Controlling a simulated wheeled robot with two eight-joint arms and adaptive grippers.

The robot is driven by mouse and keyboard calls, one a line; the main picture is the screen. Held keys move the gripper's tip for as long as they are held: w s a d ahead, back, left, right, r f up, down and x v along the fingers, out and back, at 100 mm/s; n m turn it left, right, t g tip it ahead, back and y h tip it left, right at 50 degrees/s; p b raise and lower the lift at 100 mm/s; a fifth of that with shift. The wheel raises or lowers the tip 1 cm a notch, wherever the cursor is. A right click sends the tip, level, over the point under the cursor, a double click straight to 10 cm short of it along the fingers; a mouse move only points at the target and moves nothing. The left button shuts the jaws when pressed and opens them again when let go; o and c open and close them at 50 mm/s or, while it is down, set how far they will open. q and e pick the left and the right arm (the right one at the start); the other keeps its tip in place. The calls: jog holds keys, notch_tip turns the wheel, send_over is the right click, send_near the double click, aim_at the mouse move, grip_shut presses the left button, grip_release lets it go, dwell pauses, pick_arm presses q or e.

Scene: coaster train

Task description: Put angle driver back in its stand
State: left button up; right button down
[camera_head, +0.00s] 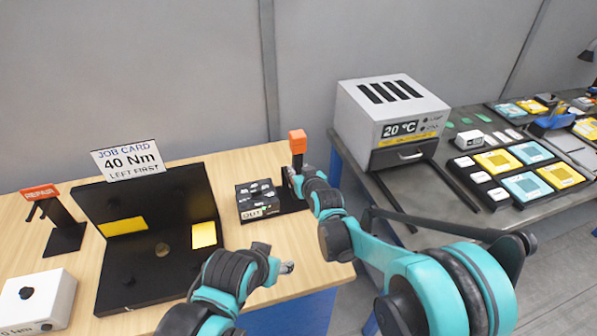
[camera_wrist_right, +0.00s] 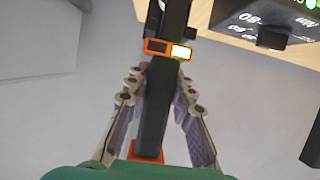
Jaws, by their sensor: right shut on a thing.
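My right gripper (camera_head: 296,178) is shut on the angle driver (camera_head: 297,143), a black tool with an orange end that stands roughly upright at the bench's back right. In the right wrist view, the fingers of my right gripper (camera_wrist_right: 162,85) sit on both sides of the black body of the angle driver (camera_wrist_right: 155,115), below its orange-framed display with a lit green field. A black base (camera_head: 291,203) lies beneath the driver; whether the tool touches it is hidden. My left gripper (camera_head: 287,267) is over the bench's front edge, and its finger opening is too small to tell.
A black box marked OUT (camera_head: 258,196) stands just left of the driver. A black case (camera_head: 125,277) with a job card (camera_head: 128,160) reading 40 Nm, a black stand with orange sign (camera_head: 64,238) and a white box (camera_head: 45,300) are left. A grey oven (camera_head: 390,108) stands right.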

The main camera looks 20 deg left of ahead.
jog(key=shift+w+a+r, duration=0.1)
jog(key=shift+w+a, duration=0.05)
jog(key=shift+w, duration=0.05)
jog(key=shift+w+a, duration=0.15)
jog(key=shift+w, duration=0.15)
jog(key=shift+w+a, duration=0.45)
jog(key=shift+w, duration=0.2)
jog(key=shift+f+b, duration=0.7)
jog(key=shift+f, duration=0.05)
dwell(1.5)
jog(key=c, duration=1.2)
grip_release()
jog(key=shift+s, duration=0.1)
jog(key=shift+f, duration=0.1)
jog(key=shift+d, duration=0.1)
